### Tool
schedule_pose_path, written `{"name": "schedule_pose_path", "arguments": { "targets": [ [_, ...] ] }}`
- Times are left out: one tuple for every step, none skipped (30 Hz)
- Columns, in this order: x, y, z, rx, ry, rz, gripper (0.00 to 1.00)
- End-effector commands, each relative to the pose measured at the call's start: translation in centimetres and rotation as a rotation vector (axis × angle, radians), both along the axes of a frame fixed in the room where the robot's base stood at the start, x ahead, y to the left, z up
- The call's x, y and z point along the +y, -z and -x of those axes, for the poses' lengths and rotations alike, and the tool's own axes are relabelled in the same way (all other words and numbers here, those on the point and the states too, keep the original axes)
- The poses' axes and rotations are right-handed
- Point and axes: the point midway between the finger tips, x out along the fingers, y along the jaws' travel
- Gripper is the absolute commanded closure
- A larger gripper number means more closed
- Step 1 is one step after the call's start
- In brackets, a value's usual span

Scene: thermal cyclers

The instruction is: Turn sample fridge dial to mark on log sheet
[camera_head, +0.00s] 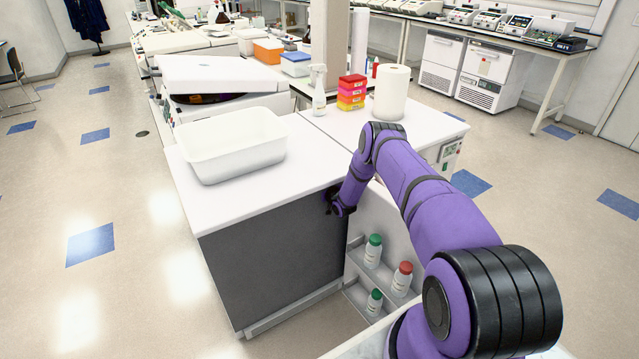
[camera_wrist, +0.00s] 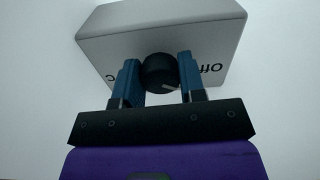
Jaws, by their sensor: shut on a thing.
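The dial (camera_wrist: 160,72) is a round black knob with a pale line on its face. It sits on a light grey box (camera_wrist: 160,28) with partly visible dark lettering, "Off" upside down to its right and part of another letter to its left. My gripper (camera_wrist: 160,75) is shut on the dial, with one blue finger on each side of it. In the head view the gripper (camera_head: 338,208) is inside the open fridge (camera_head: 272,245), just under the white top, and the arm hides the dial there. I cannot make out a log sheet in either view.
Bottles with green and red caps (camera_head: 374,250) stand on the shelves of the open fridge door (camera_head: 392,225), close below my arm. A white tub (camera_head: 232,145), spray bottle (camera_head: 319,92), coloured boxes (camera_head: 351,92) and paper roll (camera_head: 391,94) stand on the counters.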

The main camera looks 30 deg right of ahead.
Motion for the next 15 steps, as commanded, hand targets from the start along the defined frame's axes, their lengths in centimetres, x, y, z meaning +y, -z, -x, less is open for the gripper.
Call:
{"name": "schedule_pose_path", "arguments": {
  "targets": [
    [-0.05,0.03,0.05,0.001,0.001,-0.038,0.86],
    [-0.02,0.03,0.04,0.002,0.001,-0.063,0.86],
    [0.00,0.03,0.03,0.003,0.000,-0.097,0.86],
    [0.00,0.04,0.04,0.004,0.001,-0.124,0.86],
    [-0.02,0.05,0.05,0.006,0.001,-0.150,0.86],
    [-0.05,0.06,0.06,0.007,0.002,-0.185,0.86],
    [-0.04,0.05,0.06,0.008,0.002,-0.210,0.86],
    [-0.03,0.04,0.06,0.009,0.002,-0.236,0.86],
    [-0.01,0.04,0.05,0.010,0.001,-0.270,0.86],
    [0.01,0.04,0.05,0.011,0.001,-0.294,0.86],
    [0.02,0.04,0.06,0.012,0.000,-0.317,0.86],
    [0.04,0.03,0.05,0.012,0.000,-0.348,0.86],
    [0.05,0.02,0.05,0.012,0.001,-0.371,0.86],
    [0.04,0.02,0.04,0.013,0.001,-0.392,0.86],
    [0.03,0.02,0.05,0.014,0.001,-0.419,0.86]
  ]
}}
